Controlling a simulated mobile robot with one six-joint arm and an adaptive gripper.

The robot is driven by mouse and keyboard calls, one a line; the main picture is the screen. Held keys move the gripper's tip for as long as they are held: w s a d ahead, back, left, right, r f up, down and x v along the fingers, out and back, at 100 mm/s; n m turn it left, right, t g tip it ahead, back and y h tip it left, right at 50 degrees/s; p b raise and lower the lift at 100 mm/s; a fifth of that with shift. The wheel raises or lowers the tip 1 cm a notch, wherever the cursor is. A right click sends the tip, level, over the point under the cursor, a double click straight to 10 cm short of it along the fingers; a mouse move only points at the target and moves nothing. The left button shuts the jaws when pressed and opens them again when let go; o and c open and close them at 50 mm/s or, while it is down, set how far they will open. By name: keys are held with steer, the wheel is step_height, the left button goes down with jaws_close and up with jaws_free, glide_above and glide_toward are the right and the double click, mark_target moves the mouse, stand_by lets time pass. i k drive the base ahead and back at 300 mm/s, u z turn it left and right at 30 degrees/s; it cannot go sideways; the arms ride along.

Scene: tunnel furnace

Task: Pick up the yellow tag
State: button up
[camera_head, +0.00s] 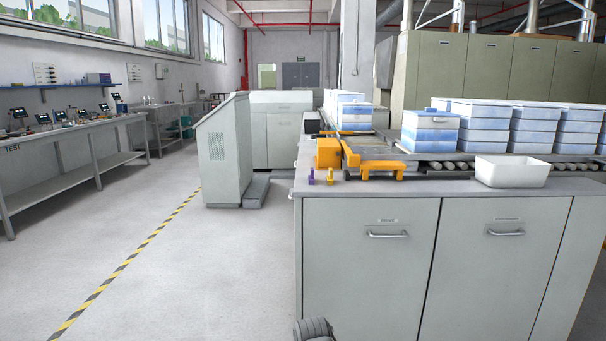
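A small yellow tag (330,176) stands on the near left part of the grey counter top (400,188). A similar small purple tag (311,176) stands just left of it, with a narrow gap between them. A dark grey rounded part of my arm shows at the bottom edge of the picture, in front of the cabinet. My gripper's fingers are not in view.
Behind the tags are an orange block (328,152) and an orange bracket (382,169). A white bin (511,171) stands on the counter at right. Blue-and-white boxes (431,131) stand behind. Cabinet doors face me; the floor at left is clear.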

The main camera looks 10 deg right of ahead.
mark_target(328, 177)
steer(key=i, duration=0.95)
steer(key=z, duration=0.5)
